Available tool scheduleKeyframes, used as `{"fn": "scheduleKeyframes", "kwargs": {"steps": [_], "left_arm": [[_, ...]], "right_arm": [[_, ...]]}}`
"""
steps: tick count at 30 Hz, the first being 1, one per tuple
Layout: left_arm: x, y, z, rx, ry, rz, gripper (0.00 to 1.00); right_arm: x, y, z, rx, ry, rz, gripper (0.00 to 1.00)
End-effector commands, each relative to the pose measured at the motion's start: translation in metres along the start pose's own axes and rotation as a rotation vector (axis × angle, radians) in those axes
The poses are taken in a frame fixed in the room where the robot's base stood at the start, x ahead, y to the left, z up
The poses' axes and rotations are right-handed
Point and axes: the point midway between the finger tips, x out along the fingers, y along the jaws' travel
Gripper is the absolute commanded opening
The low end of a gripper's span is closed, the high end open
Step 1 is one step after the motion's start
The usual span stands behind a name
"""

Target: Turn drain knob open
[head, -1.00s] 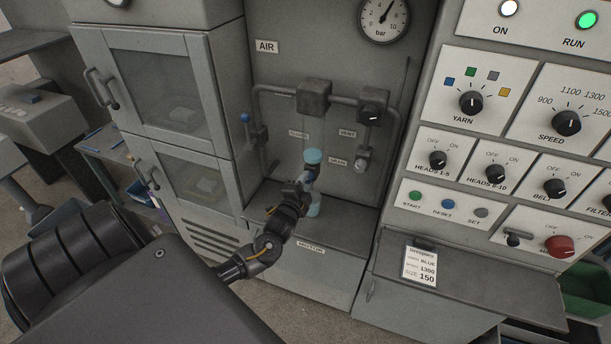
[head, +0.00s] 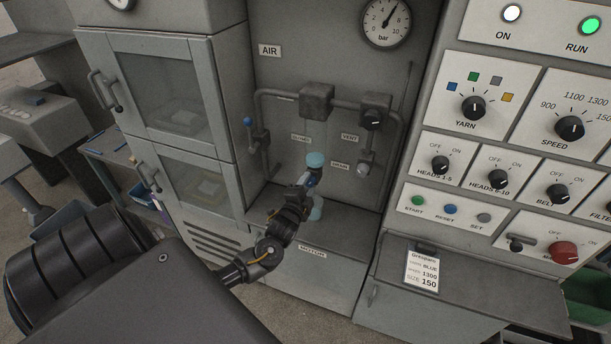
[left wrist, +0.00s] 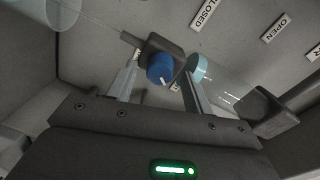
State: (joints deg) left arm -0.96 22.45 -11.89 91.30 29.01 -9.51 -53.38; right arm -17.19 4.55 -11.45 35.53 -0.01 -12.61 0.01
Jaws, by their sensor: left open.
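A round blue knob (left wrist: 160,69) with a white pointer mark sits on a dark block in the left wrist view. It lies between the fingers of my left gripper (left wrist: 160,75), which is open, with a visible gap on the right; contact on the left is unclear. In the head view my left gripper (head: 310,180) is in the machine's AIR recess, in front of the light blue-capped clear cylinder (head: 315,160), and mostly hides the knob. CLOSED (left wrist: 204,14) and OPEN (left wrist: 276,28) labels show on the panel. My right gripper is out of view.
Grey pipes, a VENT knob (head: 373,119) and a blue-tipped lever (head: 248,122) surround the recess. The control panel (head: 480,135) is at right, glass-door cabinets (head: 160,85) at left.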

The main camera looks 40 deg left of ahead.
Motion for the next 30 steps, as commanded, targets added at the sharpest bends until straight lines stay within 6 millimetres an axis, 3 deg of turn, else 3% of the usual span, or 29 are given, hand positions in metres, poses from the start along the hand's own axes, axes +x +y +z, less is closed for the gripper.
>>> {"fn": "scheduleKeyframes", "kwargs": {"steps": [18,30], "left_arm": [[-0.097,0.003,0.000,0.000,0.001,0.002,0.51],[-0.106,0.000,0.000,0.000,0.000,0.001,0.51]], "right_arm": [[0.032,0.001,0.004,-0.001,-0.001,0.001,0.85],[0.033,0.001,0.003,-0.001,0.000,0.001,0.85]]}}
